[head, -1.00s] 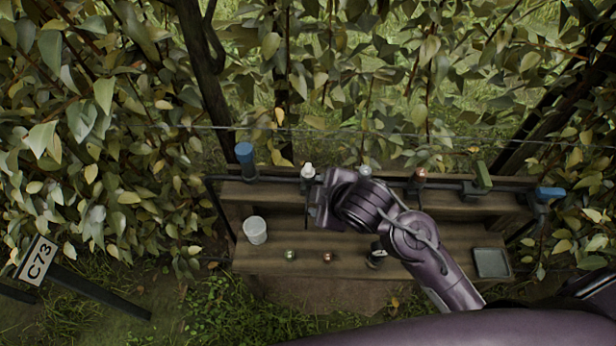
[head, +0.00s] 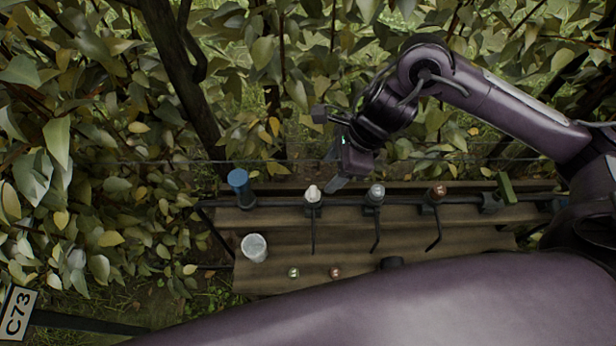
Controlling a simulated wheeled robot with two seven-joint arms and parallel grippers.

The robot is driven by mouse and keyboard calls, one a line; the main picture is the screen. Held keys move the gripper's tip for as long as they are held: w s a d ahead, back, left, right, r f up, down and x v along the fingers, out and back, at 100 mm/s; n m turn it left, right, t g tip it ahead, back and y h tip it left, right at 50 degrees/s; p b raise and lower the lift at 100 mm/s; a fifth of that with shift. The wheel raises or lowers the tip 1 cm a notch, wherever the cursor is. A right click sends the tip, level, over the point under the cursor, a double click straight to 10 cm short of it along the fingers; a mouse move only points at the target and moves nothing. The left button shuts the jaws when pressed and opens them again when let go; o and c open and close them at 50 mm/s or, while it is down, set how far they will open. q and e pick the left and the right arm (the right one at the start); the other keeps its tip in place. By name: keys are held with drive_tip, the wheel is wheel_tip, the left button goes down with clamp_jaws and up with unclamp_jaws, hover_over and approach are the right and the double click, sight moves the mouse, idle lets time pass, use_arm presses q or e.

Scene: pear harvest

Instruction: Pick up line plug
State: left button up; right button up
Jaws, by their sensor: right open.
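My right gripper (head: 329,150) is open and empty, raised above the back of the bench, in front of the foliage. One finger points down close to the white-topped fitting (head: 312,193) on the dark pipe; I cannot tell if they touch. A grey-topped fitting (head: 376,194) and a red-brown-topped fitting (head: 438,193) stand along the same pipe, each with a thin dark tube hanging down. A blue-capped fitting (head: 239,185) stands at the pipe's left. A small green piece (head: 293,272) and a copper one (head: 335,272) lie on the bench. I cannot tell which is the line plug. My left gripper is not in view.
The wooden bench (head: 275,225) holds a white cup (head: 254,247) at its left and a black object (head: 392,262), partly hidden by my arm. A green valve handle (head: 506,188) is at the pipe's right. A thin wire and leaves lie behind. A C73 sign (head: 17,312) stands lower left.

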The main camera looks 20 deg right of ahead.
sight(313, 191)
drive_tip(key=shift+s+a+f+p, duration=0.25)
drive_tip(key=shift+a+f, duration=0.2)
drive_tip(key=shift+f, duration=0.15)
drive_tip(key=shift+s+a+f+p, duration=0.2)
drive_tip(key=shift+a+f, duration=0.2)
drive_tip(key=shift+f, duration=0.2)
drive_tip(key=x, duration=0.2)
drive_tip(key=shift+w+a+f, duration=0.15)
drive_tip(key=shift+a+f, duration=0.1)
drive_tip(key=shift+a, duration=0.05)
drive_tip(key=shift+x, duration=0.75)
drive_tip(key=c, duration=0.6)
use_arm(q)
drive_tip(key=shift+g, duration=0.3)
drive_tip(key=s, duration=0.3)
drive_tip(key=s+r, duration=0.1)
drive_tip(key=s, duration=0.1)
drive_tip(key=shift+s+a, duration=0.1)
use_arm(e)
drive_tip(key=c, duration=0.4)
